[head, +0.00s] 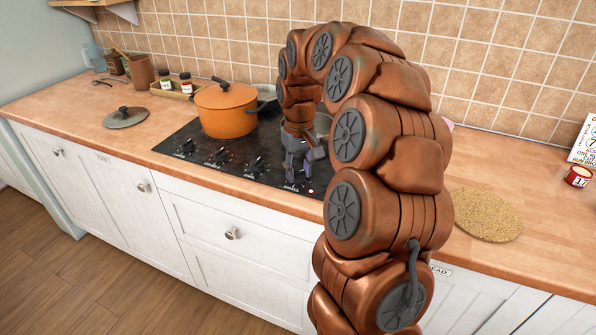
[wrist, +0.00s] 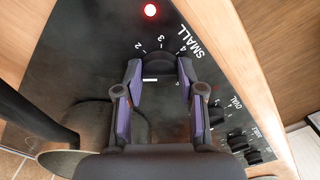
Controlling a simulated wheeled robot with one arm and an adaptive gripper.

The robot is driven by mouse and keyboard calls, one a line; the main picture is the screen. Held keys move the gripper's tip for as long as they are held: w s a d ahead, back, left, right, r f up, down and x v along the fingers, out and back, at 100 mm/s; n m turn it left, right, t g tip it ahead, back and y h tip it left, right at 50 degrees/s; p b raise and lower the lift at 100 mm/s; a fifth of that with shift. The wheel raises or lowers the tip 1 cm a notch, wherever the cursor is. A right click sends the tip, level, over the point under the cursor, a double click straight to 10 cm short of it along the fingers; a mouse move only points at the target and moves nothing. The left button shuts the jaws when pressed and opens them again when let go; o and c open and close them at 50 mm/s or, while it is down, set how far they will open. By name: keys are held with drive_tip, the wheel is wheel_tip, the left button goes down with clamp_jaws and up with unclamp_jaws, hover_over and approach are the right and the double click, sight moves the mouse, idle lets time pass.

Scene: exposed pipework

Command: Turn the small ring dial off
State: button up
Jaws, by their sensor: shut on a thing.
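The small ring dial (wrist: 159,62) is a black knob on the dark hob panel, beside the printed word SMALL and the numbers 2, 3 and 4. My gripper (wrist: 160,72) has its two purple-sided fingers on either side of the dial, shut on it. A short white mark shows between the fingers; I cannot tell if it is on the dial or the panel. A red light (wrist: 150,10) glows near the dial. In the head view my gripper (head: 302,172) is at the hob's front right corner and hides most of the dial.
Other dials (wrist: 238,142) sit in a row along the front of the hob (head: 240,160). An orange pot (head: 226,112) stands on the hob's left part. A lid (head: 126,117) lies on the worktop at left, and a round cork mat (head: 487,214) at right.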

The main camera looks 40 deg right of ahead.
sight(299, 172)
drive_tip(key=n, duration=0.4)
drive_tip(key=shift+n, duration=0.3)
drive_tip(key=shift+n+p, duration=0.4)
drive_tip(key=shift+n, duration=1.2)
drive_tip(key=o, duration=1.1)
drive_tip(key=shift+d, duration=0.1)
drive_tip(key=shift+o, duration=0.2)
wheel_tip(299, 172, up, 12)
